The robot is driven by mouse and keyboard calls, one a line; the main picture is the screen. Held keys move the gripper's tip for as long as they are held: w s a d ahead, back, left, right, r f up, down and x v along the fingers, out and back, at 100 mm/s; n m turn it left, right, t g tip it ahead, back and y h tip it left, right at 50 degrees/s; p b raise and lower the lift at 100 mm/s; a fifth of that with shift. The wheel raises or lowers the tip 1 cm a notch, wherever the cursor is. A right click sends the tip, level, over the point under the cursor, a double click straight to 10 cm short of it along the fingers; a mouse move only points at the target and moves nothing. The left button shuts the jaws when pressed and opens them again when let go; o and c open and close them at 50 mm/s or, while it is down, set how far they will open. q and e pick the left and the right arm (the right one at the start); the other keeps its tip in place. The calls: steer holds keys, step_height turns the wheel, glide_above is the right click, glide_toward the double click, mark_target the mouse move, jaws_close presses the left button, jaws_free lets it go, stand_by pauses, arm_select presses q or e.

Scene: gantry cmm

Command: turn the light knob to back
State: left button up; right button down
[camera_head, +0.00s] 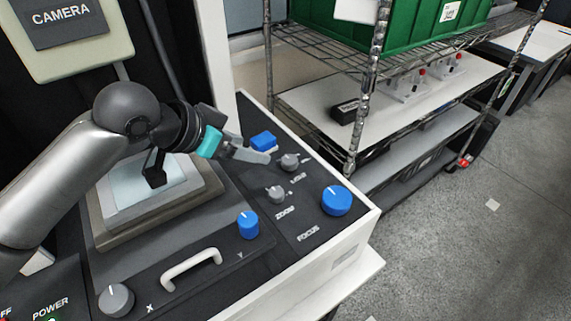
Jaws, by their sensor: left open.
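The control panel (262,231) has several knobs. A small grey knob (289,161) with a white pointer mark sits at its far right; the label beside it is too blurred to read surely, so I cannot confirm it is the light knob. My left gripper (264,156) reaches in from the left, low over the panel, with its fingertips just left of this knob. A small gap seems to lie between them. The fingers are open and look empty, though seen nearly edge-on. My right gripper is out of view.
A blue control (263,140) is just behind the fingertips. Nearby are a grey zoom knob (276,194), a blue focus knob (336,200), a blue Y knob (248,224), a grey X knob (116,299) and a white handle (190,267). A wire shelf (400,62) stands behind.

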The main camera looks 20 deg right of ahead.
mark_target(289, 160)
arm_select(q)
steer(key=b+x, duration=0.3)
steer(key=x, duration=1.2)
steer(key=shift+w, duration=0.15)
steer(key=shift+a, duration=0.1)
jaws_close()
